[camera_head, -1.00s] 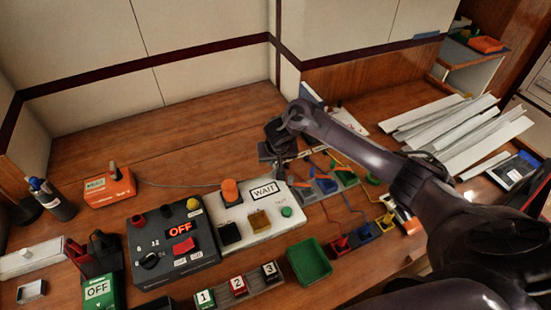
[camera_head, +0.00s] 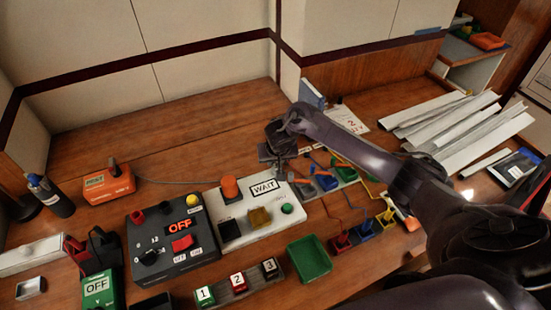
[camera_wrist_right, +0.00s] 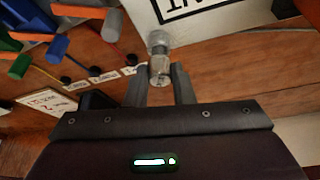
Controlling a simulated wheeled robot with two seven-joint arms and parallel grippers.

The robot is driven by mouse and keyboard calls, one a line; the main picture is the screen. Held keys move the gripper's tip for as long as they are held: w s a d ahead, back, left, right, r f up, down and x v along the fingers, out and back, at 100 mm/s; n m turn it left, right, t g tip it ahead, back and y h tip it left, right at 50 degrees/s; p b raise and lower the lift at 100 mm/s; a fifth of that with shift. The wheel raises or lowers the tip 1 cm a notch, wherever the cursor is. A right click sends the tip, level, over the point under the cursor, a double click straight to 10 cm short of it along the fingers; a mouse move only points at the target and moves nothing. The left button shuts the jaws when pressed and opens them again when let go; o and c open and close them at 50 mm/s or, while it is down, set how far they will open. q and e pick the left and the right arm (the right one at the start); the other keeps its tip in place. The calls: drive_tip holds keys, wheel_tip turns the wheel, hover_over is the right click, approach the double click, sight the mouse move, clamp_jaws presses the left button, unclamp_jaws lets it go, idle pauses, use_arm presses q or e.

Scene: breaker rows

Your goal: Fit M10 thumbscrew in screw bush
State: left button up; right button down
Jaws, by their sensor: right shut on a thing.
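My right gripper (camera_head: 279,172) reaches in from the right in the head view, behind the white WAIT panel; its fingertips are small and dark there. In the right wrist view the gripper (camera_wrist_right: 160,88) is shut on a silver metal piece, which looks like the thumbscrew (camera_wrist_right: 160,70). A rounded silver knob (camera_wrist_right: 157,39) shows at its far end, beside the white panel's edge. I cannot tell whether that knob is part of the screw or a separate piece. I cannot pick out the screw bush for sure. My left gripper is not in view.
The white WAIT panel (camera_head: 237,221) lies just in front of the gripper, with the dark OFF panel (camera_head: 148,240) to its left. Coloured breakers (camera_head: 327,183) stand to the right. A green tray (camera_head: 290,262) is in front.

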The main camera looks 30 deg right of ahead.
drive_tip(key=shift+f, duration=0.7)
drive_tip(key=c, duration=1.2)
unclamp_jaws()
drive_tip(key=shift+r, duration=0.1)
drive_tip(key=shift+o, duration=0.2)
drive_tip(key=d+p+v, duration=0.1)
drive_tip(key=v, duration=0.6)
drive_tip(key=shift+a+r+p, duration=0.3)
drive_tip(key=shift+a+r, duration=0.05)
drive_tip(key=shift+a, duration=0.2)
drive_tip(key=shift+s, duration=0.2)
